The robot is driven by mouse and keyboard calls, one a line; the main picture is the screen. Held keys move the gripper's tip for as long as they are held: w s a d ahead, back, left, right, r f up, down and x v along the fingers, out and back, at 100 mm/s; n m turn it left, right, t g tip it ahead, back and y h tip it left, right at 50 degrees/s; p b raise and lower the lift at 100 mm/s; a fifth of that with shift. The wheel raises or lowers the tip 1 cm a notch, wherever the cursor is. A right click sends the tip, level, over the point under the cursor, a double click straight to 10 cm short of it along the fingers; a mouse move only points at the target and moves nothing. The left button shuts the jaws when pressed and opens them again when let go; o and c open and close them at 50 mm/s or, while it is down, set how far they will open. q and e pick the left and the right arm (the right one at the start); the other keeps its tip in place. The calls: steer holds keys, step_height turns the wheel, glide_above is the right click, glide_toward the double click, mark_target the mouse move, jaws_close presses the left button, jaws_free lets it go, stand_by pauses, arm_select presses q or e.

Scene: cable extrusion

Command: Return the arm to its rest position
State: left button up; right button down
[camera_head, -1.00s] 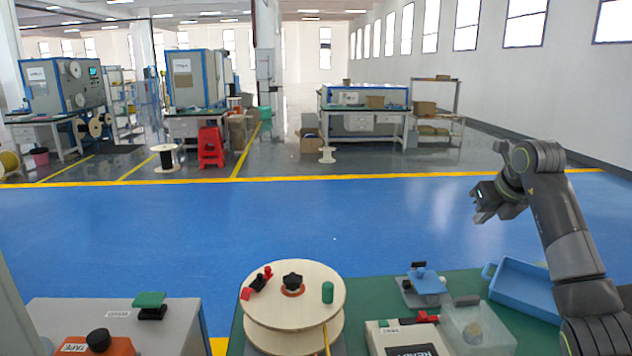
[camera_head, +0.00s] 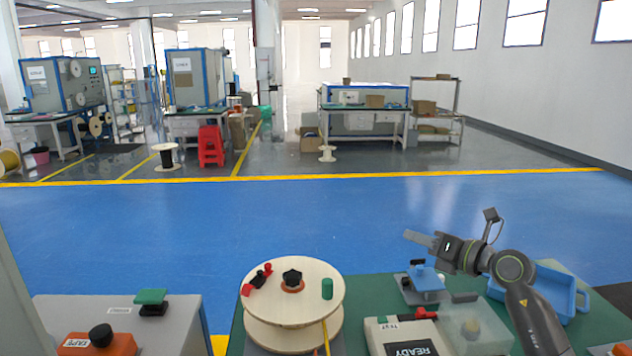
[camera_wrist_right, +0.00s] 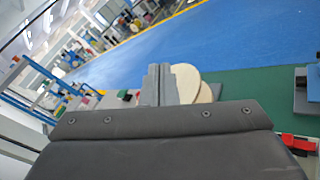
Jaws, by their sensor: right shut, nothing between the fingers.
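My right gripper (camera_head: 420,238) comes in from the right in the head view, raised above the green table (camera_head: 375,289) and pointing left. Its fingers are together with nothing held. In the right wrist view the closed fingers (camera_wrist_right: 160,84) show at the centre, with the wooden spool (camera_wrist_right: 188,84) behind them. My left gripper is not in view.
The wooden spool (camera_head: 310,282) carries a black knob and a green peg. A READY tester (camera_head: 385,325), a clear box (camera_head: 475,328), a blue clamp (camera_head: 427,281) and a blue tray (camera_head: 556,291) stand on the table. A grey cabinet (camera_head: 185,322) is at the left.

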steer(key=s+d+m+t+h, duration=0.5)
steer(key=s+m+t, duration=0.45)
steer(key=m, duration=0.55)
steer(key=s+d+f+m+g+h, duration=0.3)
steer(key=s+d+f+m+h, duration=0.35)
steer(key=f+m, duration=0.2)
steer(key=s+d+f+m+g+h, duration=0.3)
steer(key=s+d+f+m+h, duration=0.3)
steer(key=m, duration=0.4)
steer(key=s+a+f+m+g, duration=0.2)
steer(key=s+f+m+g, duration=0.2)
steer(key=s+f+g, duration=0.5)
steer(key=s+a+f+g+y, duration=0.2)
steer(key=s+a+f, duration=0.15)
steer(key=s, duration=0.45)
steer(key=s+a+f+g+y, duration=0.2)
steer(key=s+a+f+y, duration=0.15)
steer(key=s, duration=0.45)
step_height(320, 180, down, 27)
steer(key=d, duration=0.2)
steer(key=s+a+f+g+b, duration=0.1)
steer(key=s+f+g, duration=0.1)
steer(key=s+f, duration=1.3)
steer(key=shift+f+m, duration=0.45)
steer(key=shift+f, duration=0.1)
